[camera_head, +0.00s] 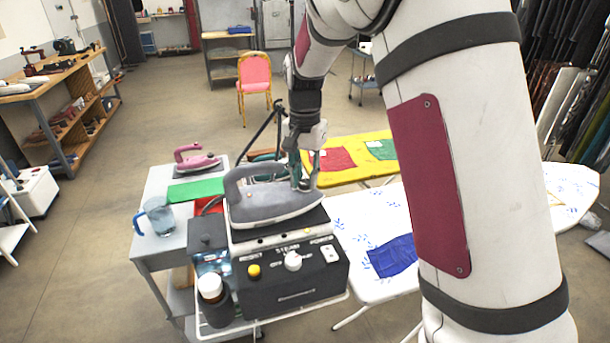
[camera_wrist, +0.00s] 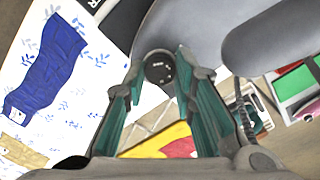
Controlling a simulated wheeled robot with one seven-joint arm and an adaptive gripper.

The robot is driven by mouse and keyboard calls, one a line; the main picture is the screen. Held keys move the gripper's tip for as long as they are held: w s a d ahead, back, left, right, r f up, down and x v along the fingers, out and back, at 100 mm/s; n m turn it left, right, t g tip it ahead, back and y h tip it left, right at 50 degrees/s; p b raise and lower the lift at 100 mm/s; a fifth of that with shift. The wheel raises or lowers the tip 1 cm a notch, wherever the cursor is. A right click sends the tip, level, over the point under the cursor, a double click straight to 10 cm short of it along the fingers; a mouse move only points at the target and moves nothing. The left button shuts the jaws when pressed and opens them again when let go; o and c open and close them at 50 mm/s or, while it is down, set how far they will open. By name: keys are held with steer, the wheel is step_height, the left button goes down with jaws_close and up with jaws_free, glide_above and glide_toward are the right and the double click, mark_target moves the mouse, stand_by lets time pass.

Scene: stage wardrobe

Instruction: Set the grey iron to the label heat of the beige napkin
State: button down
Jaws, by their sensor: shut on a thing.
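The grey iron (camera_head: 270,204) rests on the dark station (camera_head: 290,277) at the front, its handle to the left. My gripper (camera_head: 300,183) reaches down at the iron's right end. In the wrist view its teal fingers are closed around a small black round dial (camera_wrist: 158,69) with faint white marks, and the grey iron body (camera_wrist: 195,28) lies just beyond. The dial's setting is too small to read. The beige napkin (camera_wrist: 22,152) lies on the white patterned board at lower left in the wrist view; its label print is not readable. I cannot make out the napkin in the head view.
A blue cloth (camera_head: 392,256) lies on the white board (camera_head: 375,212). Red (camera_head: 334,159) and green (camera_head: 382,149) cloths lie on a yellow board (camera_head: 352,174). A pink iron (camera_head: 197,161) and a blue-handled jug (camera_head: 159,217) stand on the grey cart at left.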

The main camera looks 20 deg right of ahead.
mark_target(305, 182)
steer(key=c, duration=1.3)
jaws_free()
step_height(305, 182, up, 12)
steer(key=shift+f, duration=0.1)
